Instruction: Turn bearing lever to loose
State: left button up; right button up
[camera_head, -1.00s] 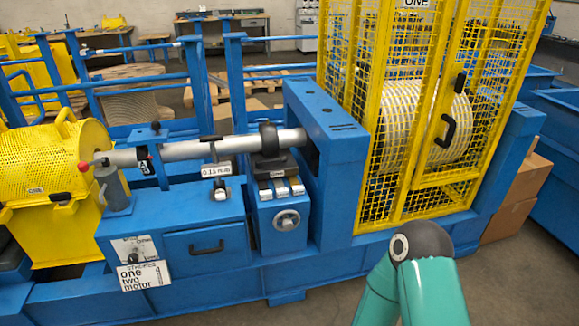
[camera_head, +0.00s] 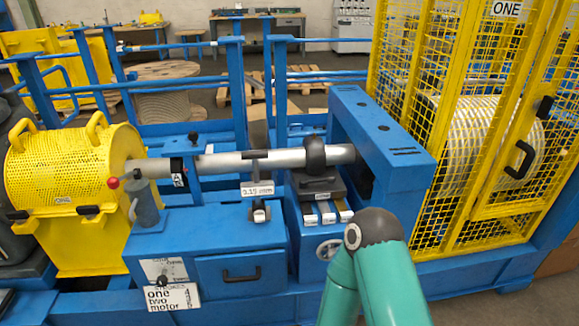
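A lever with a red ball tip (camera_head: 114,183) sticks out at the left end of the grey shaft (camera_head: 240,161), above a grey cylinder (camera_head: 146,204). A small black-knobbed lever (camera_head: 163,277) sits on a pale label plate on the front of the blue frame. I cannot tell which is the bearing lever, and no loose marking is readable. A teal arm of mine (camera_head: 385,280) with a dark joint rises from the bottom right, in front of the machine. Neither gripper shows.
A perforated yellow guard (camera_head: 72,168) stands left. A yellow mesh cage (camera_head: 465,130) around a wound drum stands right. A blue drawer (camera_head: 240,272), a handwheel (camera_head: 328,250) and a sign reading "one two motor" (camera_head: 172,298) are on the front. Blue railings stand behind.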

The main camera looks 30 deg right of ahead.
aim_at(303, 182)
jog(key=i, duration=0.95)
jog(key=z, duration=0.45)
